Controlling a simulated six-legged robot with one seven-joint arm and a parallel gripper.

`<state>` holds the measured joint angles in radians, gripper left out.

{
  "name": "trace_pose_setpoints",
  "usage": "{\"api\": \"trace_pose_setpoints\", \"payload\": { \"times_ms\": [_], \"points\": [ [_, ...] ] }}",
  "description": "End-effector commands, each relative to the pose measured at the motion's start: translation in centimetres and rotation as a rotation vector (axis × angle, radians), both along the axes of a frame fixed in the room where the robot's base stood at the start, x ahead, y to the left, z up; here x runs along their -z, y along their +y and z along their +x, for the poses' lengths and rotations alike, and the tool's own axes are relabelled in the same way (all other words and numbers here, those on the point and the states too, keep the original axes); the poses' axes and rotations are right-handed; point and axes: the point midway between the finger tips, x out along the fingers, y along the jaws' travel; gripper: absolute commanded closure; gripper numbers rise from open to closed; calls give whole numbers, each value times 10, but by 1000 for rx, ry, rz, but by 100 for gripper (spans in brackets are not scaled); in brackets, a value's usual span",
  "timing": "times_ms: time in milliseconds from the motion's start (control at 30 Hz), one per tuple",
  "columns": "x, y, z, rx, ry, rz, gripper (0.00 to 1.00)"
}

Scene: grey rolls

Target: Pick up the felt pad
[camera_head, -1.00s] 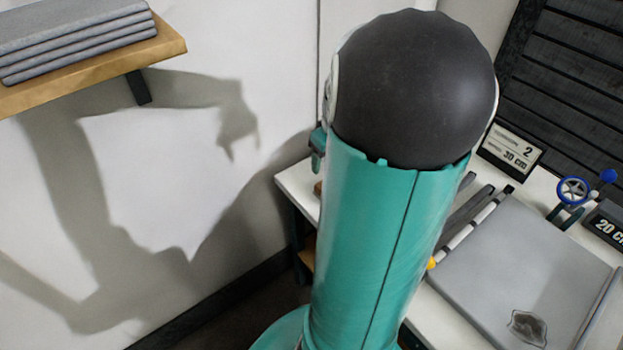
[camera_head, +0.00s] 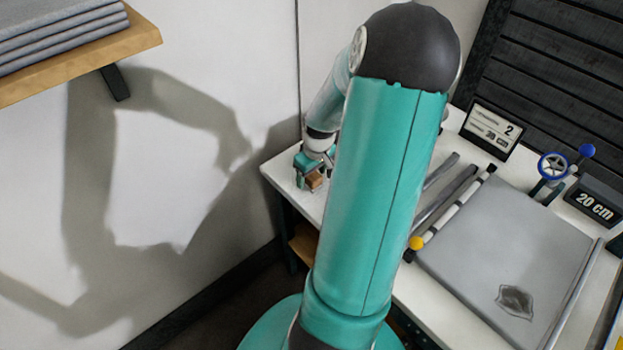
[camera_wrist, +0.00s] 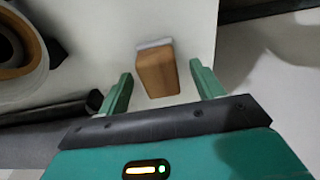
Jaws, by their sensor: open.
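A brown block with a pale grey layer along its far edge, which looks like the felt pad (camera_wrist: 157,75), lies on the white table top in the wrist view. My gripper (camera_wrist: 160,69) is open, with one green finger on each side of the block. A gap shows between each finger and the block, and nothing is held. In the head view my gripper (camera_head: 305,165) is low over the table's left corner, partly behind my arm. The brown block (camera_head: 314,181) shows just beside it, partly hidden.
A roll with a brown core (camera_wrist: 22,50) and a dark rod (camera_wrist: 50,110) lie left of the block. The table's right edge is close. In the head view a grey board (camera_head: 510,240), rods and signs (camera_head: 493,130) fill the right side. A wall shelf (camera_head: 90,55) is upper left.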

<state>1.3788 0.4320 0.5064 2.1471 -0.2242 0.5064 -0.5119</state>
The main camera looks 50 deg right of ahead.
Motion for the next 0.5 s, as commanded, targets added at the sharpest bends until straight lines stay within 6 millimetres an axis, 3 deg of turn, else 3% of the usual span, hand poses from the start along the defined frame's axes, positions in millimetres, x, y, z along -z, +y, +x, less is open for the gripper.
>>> {"api": "trace_pose_setpoints", "payload": {
  "times_ms": [300, 500],
  "points": [
    [8, 0, 2, 0, -1, -1, 34],
    [8, 0, 2, 0, -1, 0, 73]
  ]
}}
